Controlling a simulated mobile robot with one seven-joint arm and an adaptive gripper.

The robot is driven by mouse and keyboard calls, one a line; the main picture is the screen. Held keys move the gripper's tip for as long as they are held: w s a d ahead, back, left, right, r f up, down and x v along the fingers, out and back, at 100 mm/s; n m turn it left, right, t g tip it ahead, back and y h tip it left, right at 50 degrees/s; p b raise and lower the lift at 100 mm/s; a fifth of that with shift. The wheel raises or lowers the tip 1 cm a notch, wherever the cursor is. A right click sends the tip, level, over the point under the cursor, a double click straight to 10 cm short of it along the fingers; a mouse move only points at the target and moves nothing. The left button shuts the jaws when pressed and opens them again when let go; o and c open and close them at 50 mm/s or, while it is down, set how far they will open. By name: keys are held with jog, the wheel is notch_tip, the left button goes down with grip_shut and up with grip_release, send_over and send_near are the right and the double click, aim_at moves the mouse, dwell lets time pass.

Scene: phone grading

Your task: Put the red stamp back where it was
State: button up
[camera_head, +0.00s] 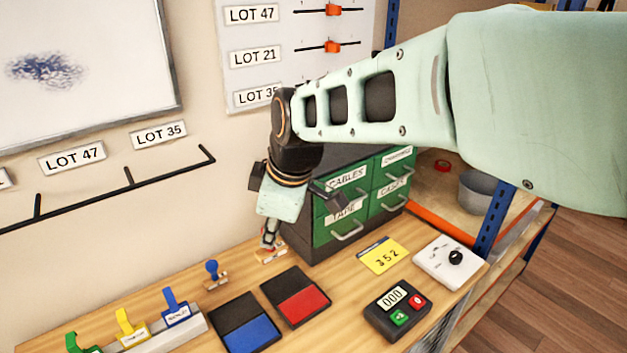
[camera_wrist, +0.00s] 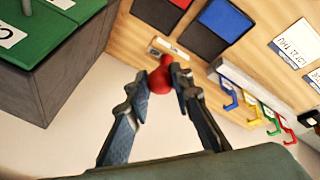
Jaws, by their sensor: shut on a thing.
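The red stamp (camera_wrist: 160,78) has a round red knob, which sits between the fingertips of my gripper (camera_wrist: 158,82) in the wrist view. My gripper is shut on that knob. A small pale base with a white label (camera_wrist: 166,48) shows just beyond the knob. In the head view my gripper (camera_head: 269,238) points down beside the green drawer cabinet, and the red of the stamp (camera_head: 268,240) shows between its fingers. The base is at or very near the table top; I cannot tell whether it touches.
A blue stamp (camera_head: 212,272) stands to the left. A blue ink pad (camera_head: 250,332) and a red ink pad (camera_head: 302,305) lie in front. The green drawer cabinet (camera_head: 350,205) is close on the right. A rack (camera_head: 180,335) with coloured handles stands front left.

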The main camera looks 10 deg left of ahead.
jog(key=shift+a+f+b, duration=0.35)
jog(key=shift+f+b, duration=0.2)
jog(key=shift+f, duration=0.35)
jog(key=shift+s+f+b, duration=0.1)
jog(key=shift+f+b, duration=0.35)
jog(key=shift+b, duration=0.05)
jog(key=shift+w+a+f+p, duration=0.5)
jog(key=shift+w+a+f, duration=0.9)
jog(key=shift+w+f, duration=0.65)
jog(key=shift+w+a+f+p, duration=0.55)
jog(key=shift+w+a+f, duration=1)
jog(key=shift+f, duration=0.85)
jog(key=shift+w+a+f+p, duration=0.5)
jog(key=shift+w+a+f, duration=0.7)
jog(key=shift+w+f, duration=0.95)
jog(key=shift+s+f, duration=0.1)
jog(key=shift+f, duration=0.05)
jog(key=shift+f, duration=0.15)
jog(key=o, duration=0.9)
